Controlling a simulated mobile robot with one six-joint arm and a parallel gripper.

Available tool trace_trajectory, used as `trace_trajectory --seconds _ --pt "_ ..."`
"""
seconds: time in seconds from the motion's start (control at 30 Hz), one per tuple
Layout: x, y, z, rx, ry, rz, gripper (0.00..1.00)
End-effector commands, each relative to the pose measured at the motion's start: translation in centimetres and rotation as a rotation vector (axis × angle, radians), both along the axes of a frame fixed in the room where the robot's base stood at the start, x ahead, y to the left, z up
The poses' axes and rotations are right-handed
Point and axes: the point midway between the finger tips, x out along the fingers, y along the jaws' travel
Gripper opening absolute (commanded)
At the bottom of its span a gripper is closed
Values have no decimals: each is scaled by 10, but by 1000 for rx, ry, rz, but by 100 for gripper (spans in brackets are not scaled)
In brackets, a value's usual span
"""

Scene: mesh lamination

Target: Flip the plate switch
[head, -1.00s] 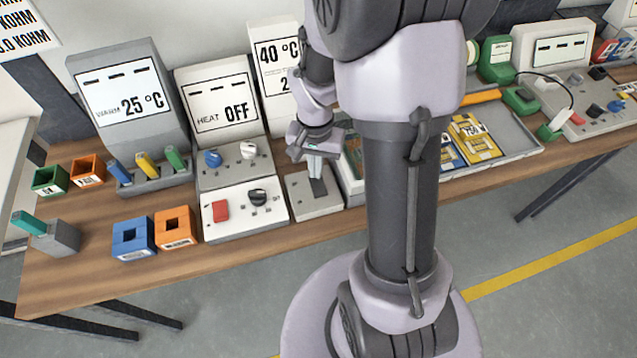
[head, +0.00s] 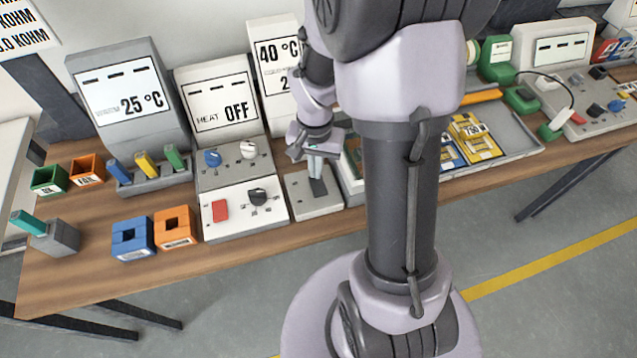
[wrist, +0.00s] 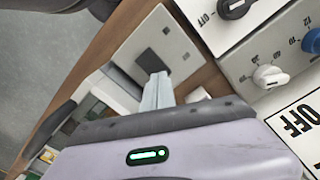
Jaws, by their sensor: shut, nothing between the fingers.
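A low grey box (head: 308,206) with a dark switch (head: 318,186) on its top stands near the front of the bench, right of the heat panel; I take it to be the plate switch. My gripper (head: 314,176) is directly over this box, fingers shut and empty, pointing down. In the wrist view the fingertips (wrist: 155,77) are at the dark switch (wrist: 149,62), overlapping its near part. I cannot tell whether they touch it. The grey box (wrist: 178,47) also shows around it.
The heat panel (head: 222,221), with a red button and black knob, adjoins the box on the left; its display (head: 221,101) reads OFF. A parts tray (head: 515,143) is to the right. Blue (head: 132,247) and orange (head: 166,240) blocks stand left. The bench front (head: 240,253) is bare.

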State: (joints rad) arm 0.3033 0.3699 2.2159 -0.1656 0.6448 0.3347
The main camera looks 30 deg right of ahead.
Motion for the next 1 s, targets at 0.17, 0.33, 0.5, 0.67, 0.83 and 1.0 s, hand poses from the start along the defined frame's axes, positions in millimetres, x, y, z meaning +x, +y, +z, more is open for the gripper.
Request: trace_trajectory --seconds 0.17,0.33,0.5,0.67,0.83,1.0 --pt "0 0 -4 0 0 0 0" --pt "0 0 -6 0 0 0 0" --pt "0 0 -9 0 0 0 0" --pt "0 0 -11 0 0 0 0" --pt "0 0 -14 0 0 0 0" --pt "0 0 -16 1 1 0 0"
